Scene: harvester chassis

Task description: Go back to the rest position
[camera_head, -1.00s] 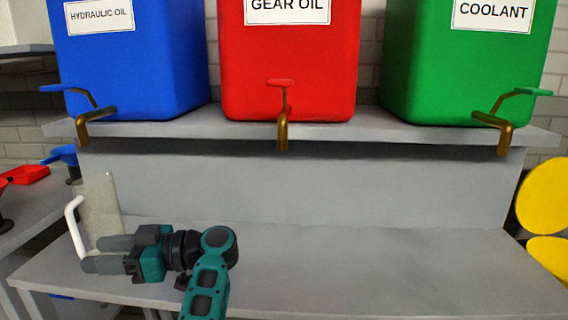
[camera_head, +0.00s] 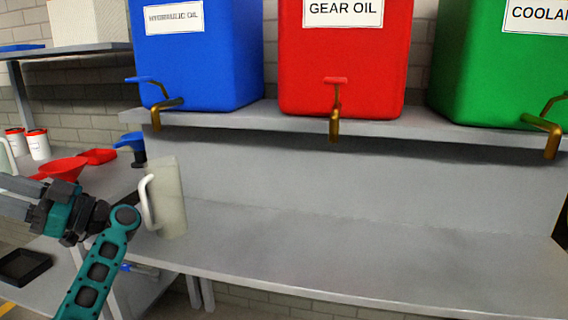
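A pale grey-beige jug (camera_head: 170,205) with a white handle on its left side stands upright on the left end of the grey bench (camera_head: 330,255). My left gripper (camera_head: 8,196) is at the left edge of the head view, left of the jug and apart from it. Its fingers point left, look spread and hold nothing that I can see. My teal wrist link is just left of the jug's base. My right gripper is not in view.
Blue (camera_head: 195,65), red (camera_head: 340,70) and green (camera_head: 490,75) tanks with brass taps stand on a raised shelf. The bench's middle and right are clear.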

